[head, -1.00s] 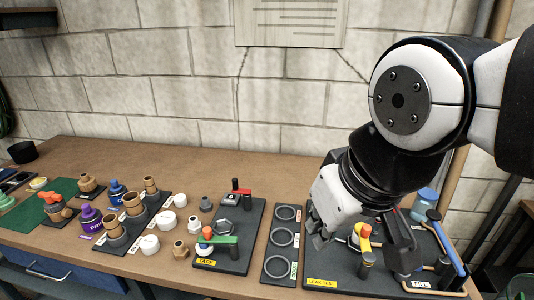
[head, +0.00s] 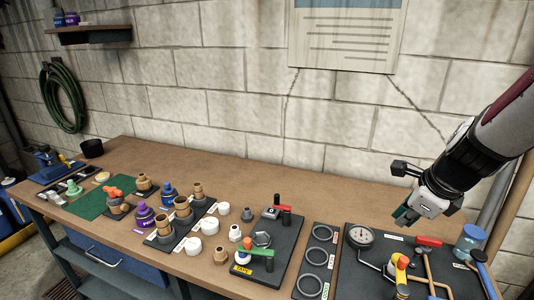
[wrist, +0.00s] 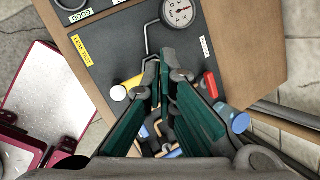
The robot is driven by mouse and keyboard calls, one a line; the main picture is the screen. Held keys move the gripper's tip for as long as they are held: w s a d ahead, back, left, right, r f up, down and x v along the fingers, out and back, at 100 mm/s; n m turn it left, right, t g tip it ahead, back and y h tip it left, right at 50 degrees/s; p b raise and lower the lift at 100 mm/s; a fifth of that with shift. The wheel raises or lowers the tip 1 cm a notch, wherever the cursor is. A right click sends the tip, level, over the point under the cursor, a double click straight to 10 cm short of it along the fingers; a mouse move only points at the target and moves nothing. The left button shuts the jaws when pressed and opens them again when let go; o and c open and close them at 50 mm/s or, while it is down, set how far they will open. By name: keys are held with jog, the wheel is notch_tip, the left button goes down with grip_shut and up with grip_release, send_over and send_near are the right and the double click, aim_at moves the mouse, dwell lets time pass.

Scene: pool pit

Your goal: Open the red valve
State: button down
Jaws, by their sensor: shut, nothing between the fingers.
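The red valve handle (head: 428,241) is a red lever on the dark leak-test board (head: 357,275), right of the round gauge (head: 360,236). In the wrist view the red handle (wrist: 210,84) lies just right of my fingers. My gripper (head: 403,214) is above the back of the board, fingers pointing down, apart from the handle as far as I can tell. In the wrist view my gripper (wrist: 163,68) has its green-padded fingers together and empty. They hide part of the board's pipework.
Another board (head: 286,246) with a red and a green handle stands left.

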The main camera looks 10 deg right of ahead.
aim_at(428, 243)
jog(key=s+d+f+m+h, duration=0.1)
jog(key=s+d+f+m, duration=0.1)
jog(key=d+f+m, duration=0.2)
jog(key=s+d+f+m+g+p, duration=0.1)
jog(key=s+d+f+m, duration=0.2)
jog(key=d+m, duration=0.7)
jog(key=shift+f+h, duration=0.35)
jog(key=shift+h, duration=0.05)
jog(key=shift+d, duration=0.1)
jog(key=x, duration=1)
jog(key=shift+f+b, duration=0.15)
jog(key=shift+b, duration=0.15)
jog(key=shift+w+d, duration=0.2)
jog(key=shift+w, duration=0.4)
jog(key=shift+w+d+p, duration=0.2)
jog(key=shift+w+d, duration=0.2)
jog(key=shift+w, duration=0.15)
jog(key=shift+w+d+p, duration=0.15)
jog(key=shift+w+d, duration=0.25)
jog(key=shift+w, duration=0.2)
jog(key=shift+s+d+n+y, duration=0.1)
jog(key=shift+d+n+y, duration=0.2)
jog(key=shift+n, duration=0.3)
